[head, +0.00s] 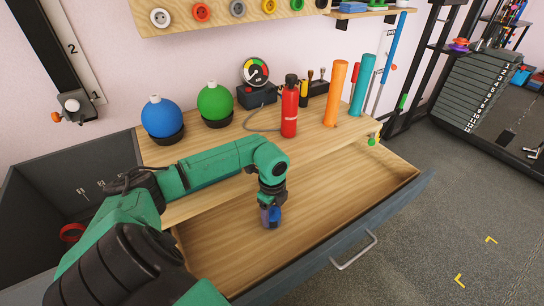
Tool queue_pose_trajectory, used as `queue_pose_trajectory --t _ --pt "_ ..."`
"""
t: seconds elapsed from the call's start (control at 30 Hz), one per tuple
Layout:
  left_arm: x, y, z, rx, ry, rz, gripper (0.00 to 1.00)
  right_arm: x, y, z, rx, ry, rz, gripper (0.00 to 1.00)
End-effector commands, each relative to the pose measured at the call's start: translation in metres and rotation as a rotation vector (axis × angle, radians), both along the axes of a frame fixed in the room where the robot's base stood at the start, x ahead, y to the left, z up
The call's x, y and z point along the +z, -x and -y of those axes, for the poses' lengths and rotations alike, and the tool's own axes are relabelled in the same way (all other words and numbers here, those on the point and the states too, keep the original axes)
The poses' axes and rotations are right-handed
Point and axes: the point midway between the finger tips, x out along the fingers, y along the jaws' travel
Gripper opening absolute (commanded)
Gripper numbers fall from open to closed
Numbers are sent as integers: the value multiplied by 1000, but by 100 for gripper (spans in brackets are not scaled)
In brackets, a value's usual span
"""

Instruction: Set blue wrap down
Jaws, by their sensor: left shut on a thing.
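My left gripper (268,206) is in the middle of the head view, at the end of my green arm. It points down into the open wooden drawer (330,205). It is shut on the blue wrap (272,217), a small dark blue piece just under the fingers. The wrap is low over the drawer floor; I cannot tell whether it touches the wood. The fingers and wrist hide part of it. My right gripper is not in view.
Behind the drawer, the wooden top holds a blue ball (162,118), a green ball (215,102), a red bottle (290,108), an orange roller (335,92) and a teal roller (361,85). A drawer handle (354,250) faces the front. The drawer's right part is clear.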

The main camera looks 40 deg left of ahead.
Motion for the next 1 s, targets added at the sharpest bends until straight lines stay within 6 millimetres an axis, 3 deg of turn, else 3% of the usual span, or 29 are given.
queue_pose_trajectory --t 0.1,0.13,0.2,0.6,1.0 --pt "-3 0 0 0 0 0 10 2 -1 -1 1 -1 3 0" --pt "-3 0 0 0 0 0 69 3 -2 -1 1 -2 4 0" --pt "-2 0 0 0 0 0 95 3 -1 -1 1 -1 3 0" --pt "6 0 0 0 -1 1 95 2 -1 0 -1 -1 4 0" --pt "105 -1 0 0 -1 3 95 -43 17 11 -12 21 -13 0"
